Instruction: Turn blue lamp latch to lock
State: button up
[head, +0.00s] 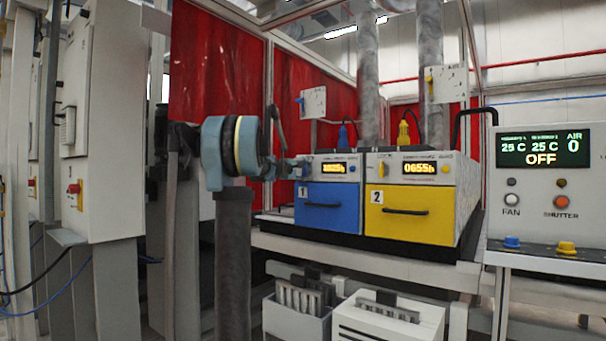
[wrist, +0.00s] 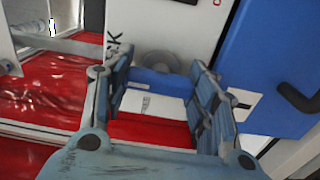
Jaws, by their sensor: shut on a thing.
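The blue lamp unit, box number 1 (head: 331,206), has a blue drawer front with a black handle and a lit display. My gripper (head: 299,168) reaches its upper left front from the left and covers the latch in the head view. In the wrist view, the blue latch (wrist: 160,83) is a bar in front of a round grey base on the white panel. My gripper (wrist: 160,72) is shut on the latch, a finger at each end of the bar. The blue drawer front (wrist: 270,75) shows at right. The latch's exact angle is hard to judge.
The yellow unit, box number 2 (head: 410,212), stands directly right of the blue one, with its yellow latch (head: 382,169) in view. A control box (head: 543,185) reading OFF is at far right. Red curtains (head: 216,66) hang behind; crates (head: 387,325) stand below the bench.

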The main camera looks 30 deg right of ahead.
jog(key=shift+a+f, duration=0.1)
jog(key=shift+f, duration=0.05)
jog(key=o, duration=1.1)
jog(key=shift+c, duration=0.2)
jog(key=v, duration=1.1)
jog(key=shift+a, duration=0.45)
jog(key=shift+s+f, duration=0.1)
